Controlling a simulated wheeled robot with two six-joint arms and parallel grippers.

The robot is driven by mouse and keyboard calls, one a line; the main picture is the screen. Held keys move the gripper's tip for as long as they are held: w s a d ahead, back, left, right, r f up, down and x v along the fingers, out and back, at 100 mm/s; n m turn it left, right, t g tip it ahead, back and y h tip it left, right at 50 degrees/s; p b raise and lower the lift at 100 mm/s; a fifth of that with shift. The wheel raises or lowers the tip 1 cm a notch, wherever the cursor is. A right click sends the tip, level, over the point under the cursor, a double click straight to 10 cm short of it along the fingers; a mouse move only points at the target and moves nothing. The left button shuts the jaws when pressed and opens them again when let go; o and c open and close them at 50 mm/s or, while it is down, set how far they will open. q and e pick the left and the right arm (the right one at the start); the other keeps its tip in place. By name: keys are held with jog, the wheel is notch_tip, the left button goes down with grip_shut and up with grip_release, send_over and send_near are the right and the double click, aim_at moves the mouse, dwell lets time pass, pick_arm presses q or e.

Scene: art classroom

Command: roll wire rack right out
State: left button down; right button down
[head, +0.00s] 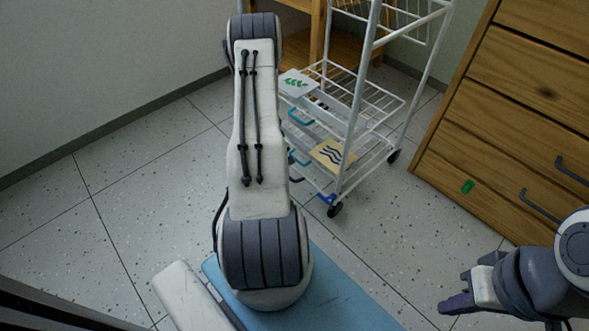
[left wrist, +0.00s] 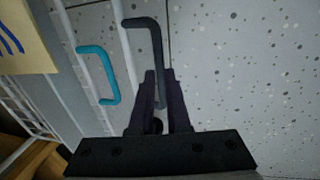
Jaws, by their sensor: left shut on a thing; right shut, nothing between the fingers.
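The white wire rack (head: 352,130) stands upright on casters, right of my left arm in the head view. A front caster (head: 335,210) has a blue part above it, and another caster (head: 393,156) shows at the right. In the left wrist view my left gripper (left wrist: 160,80) is shut on a dark bent handle (left wrist: 155,42), which meets a white rack bar (left wrist: 124,50). The left gripper is hidden behind my arm in the head view. My right gripper (head: 462,293) is shut and empty at lower right, apart from the rack.
A wooden drawer cabinet (head: 510,110) with dark handles stands right of the rack. A wooden shelf (head: 313,40) is behind it. Teal handles (head: 300,117) and a yellow wave card (head: 333,156) show on the rack. The speckled floor (head: 385,225) in front is clear.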

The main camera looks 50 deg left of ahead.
pick_arm(q)
jog(key=shift+s+d, duration=0.2)
jog(key=shift+s, duration=0.45)
jog(key=c, duration=0.9)
grip_release()
jog(key=shift+s+a, duration=0.1)
jog(key=shift+a, duration=0.1)
jog(key=r+p, duration=0.2)
jog(key=r, duration=0.1)
jog(key=s+r+p, duration=0.1)
jog(key=r+p, duration=0.1)
jog(key=r, duration=0.2)
jog(key=r+p, duration=0.2)
jog(key=r, duration=0.1)
jog(key=shift+s+r, duration=0.15)
jog(key=shift+s, duration=0.2)
